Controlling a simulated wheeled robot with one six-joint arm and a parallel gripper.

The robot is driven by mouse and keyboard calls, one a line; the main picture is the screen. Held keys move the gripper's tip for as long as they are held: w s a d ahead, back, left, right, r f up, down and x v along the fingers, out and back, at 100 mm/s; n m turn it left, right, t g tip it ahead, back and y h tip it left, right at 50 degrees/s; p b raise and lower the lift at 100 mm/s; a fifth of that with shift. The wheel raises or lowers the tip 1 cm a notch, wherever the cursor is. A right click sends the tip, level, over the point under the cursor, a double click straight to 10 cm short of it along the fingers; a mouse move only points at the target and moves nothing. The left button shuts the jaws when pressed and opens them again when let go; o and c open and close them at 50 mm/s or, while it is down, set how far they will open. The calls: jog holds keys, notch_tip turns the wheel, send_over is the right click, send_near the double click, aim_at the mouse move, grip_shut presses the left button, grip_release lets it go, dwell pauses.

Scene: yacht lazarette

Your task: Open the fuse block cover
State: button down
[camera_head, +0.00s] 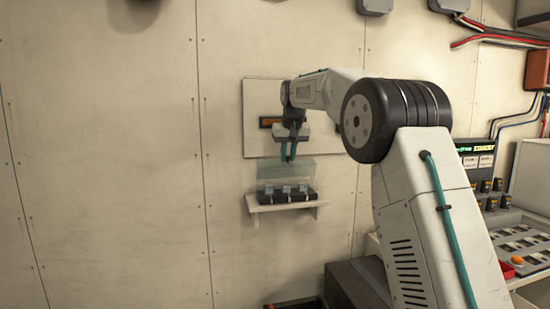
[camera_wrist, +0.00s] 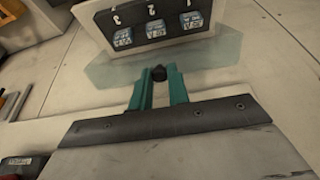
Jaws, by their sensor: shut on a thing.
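The fuse block (camera_head: 287,195) sits on a small shelf on the wall, with several pale blue fuses in a dark base. Its clear greenish cover (camera_head: 272,173) shows above the fuses in the head view; its exact tilt is hard to tell. In the wrist view the cover (camera_wrist: 108,77) spreads as a see-through sheet below the numbered fuses (camera_wrist: 155,29). My gripper (camera_head: 290,158) is above the block, teal fingers pointing down. In the wrist view my gripper (camera_wrist: 158,77) is shut on a small dark knob (camera_wrist: 158,73) at the cover.
The white shelf (camera_head: 256,208) sticks out from the wall under the block. A pale backing panel (camera_head: 255,95) is behind my wrist. A control console (camera_head: 520,240) with buttons stands at the right. The wall at the left is bare.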

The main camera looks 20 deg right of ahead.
dwell(0.4)
jog(key=c, duration=1.3)
grip_release()
jog(key=shift+c, duration=0.2)
jog(key=v, duration=0.7)
jog(key=shift+r, duration=0.4)
